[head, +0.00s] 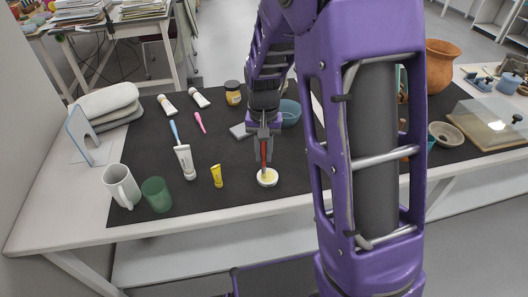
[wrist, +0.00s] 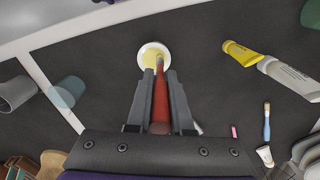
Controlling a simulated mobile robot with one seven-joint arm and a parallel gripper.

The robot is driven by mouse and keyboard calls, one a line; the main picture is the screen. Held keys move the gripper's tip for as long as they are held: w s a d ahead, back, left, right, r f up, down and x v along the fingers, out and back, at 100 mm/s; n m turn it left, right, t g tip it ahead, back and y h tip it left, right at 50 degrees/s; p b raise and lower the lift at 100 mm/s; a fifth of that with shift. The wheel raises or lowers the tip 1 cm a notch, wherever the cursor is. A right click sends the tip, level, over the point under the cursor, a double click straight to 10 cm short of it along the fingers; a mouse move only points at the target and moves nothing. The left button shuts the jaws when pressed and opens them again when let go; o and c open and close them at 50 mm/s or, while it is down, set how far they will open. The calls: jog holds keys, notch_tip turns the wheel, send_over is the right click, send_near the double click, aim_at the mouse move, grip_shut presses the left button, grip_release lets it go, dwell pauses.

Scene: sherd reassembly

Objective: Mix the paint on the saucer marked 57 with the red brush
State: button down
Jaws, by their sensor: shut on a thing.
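The red brush (head: 263,152) is upright in my gripper (head: 264,135), which is shut on its handle. It also shows between the fingers in the wrist view (wrist: 160,103). Its tip points down at the small white saucer (head: 267,183), which holds pale yellow paint. In the wrist view the tip reaches the saucer (wrist: 144,45) at its right side and appears to be at the paint. I cannot tell exactly whether it touches. No number can be read on the saucer.
A yellow tube (head: 217,176) and a white tube (head: 185,161) lie left of the saucer. A green cup (head: 157,194) and white mug (head: 122,185) stand at the left front. A blue bowl (head: 290,112) and a yellow-labelled jar (head: 233,93) stand behind. The mat right of the saucer is partly hidden by my arm.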

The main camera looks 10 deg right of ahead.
jog(key=shift+r+p, duration=1.7)
jog(key=shift+r, duration=0.65)
jog(key=d+r+p, duration=0.1)
jog(key=d, duration=0.5)
jog(key=shift+r, duration=0.35)
